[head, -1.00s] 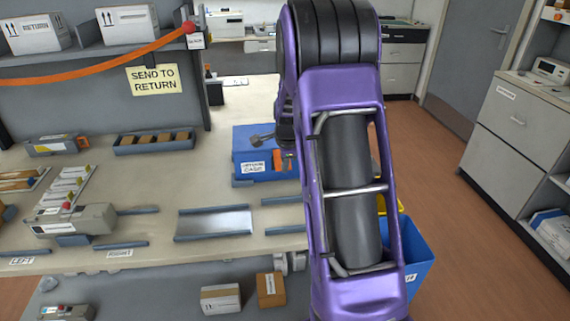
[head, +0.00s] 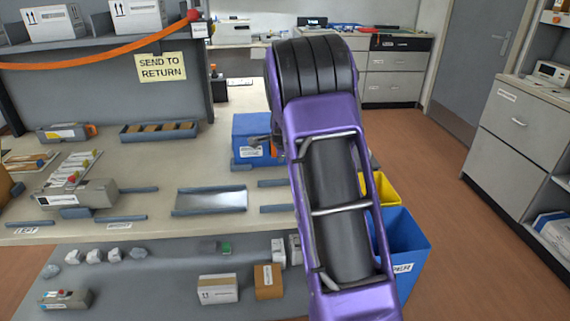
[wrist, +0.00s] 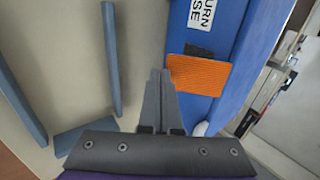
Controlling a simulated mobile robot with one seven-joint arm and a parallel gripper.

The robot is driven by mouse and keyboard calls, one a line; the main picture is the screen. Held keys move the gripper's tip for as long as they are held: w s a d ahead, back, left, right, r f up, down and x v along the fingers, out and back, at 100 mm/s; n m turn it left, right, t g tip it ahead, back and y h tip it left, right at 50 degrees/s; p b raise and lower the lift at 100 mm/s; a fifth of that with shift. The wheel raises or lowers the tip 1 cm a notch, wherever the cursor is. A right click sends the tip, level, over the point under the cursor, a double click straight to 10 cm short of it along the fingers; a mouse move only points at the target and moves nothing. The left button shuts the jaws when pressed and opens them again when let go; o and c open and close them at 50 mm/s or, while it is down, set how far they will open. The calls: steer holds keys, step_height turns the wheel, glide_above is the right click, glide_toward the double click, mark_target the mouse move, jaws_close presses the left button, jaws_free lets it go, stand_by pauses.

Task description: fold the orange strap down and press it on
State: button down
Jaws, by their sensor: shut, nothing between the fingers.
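The blue case (head: 243,128) stands at the back right of the table. A white label on it shows in the wrist view (wrist: 201,14). The orange strap (wrist: 198,75) is a short, wide, textured piece at the blue case, close to the right of my fingertips in the wrist view. A dark patch (wrist: 199,52) is on the case beside it. I cannot tell whether the strap touches the case along its length. My gripper (wrist: 157,80) is shut and empty, its tips just left of the strap. In the head view my arm hides the gripper.
A grey device (head: 78,195) stands farther left. Yellow and blue bins (head: 408,250) stand on the floor right of the table. An orange barrier band (head: 100,58) hangs behind.

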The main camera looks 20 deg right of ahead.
steer(key=shift+b+x, duration=0.3)
steer(key=shift+x, duration=1.2)
steer(key=shift+w+d+f, duration=0.15)
steer(key=shift+w+f, duration=0.3)
steer(key=shift+w, duration=0.15)
steer(key=shift+w+d+f, duration=0.15)
steer(key=shift+w+f, duration=0.3)
steer(key=shift+w, duration=0.15)
steer(key=shift+r, duration=0.1)
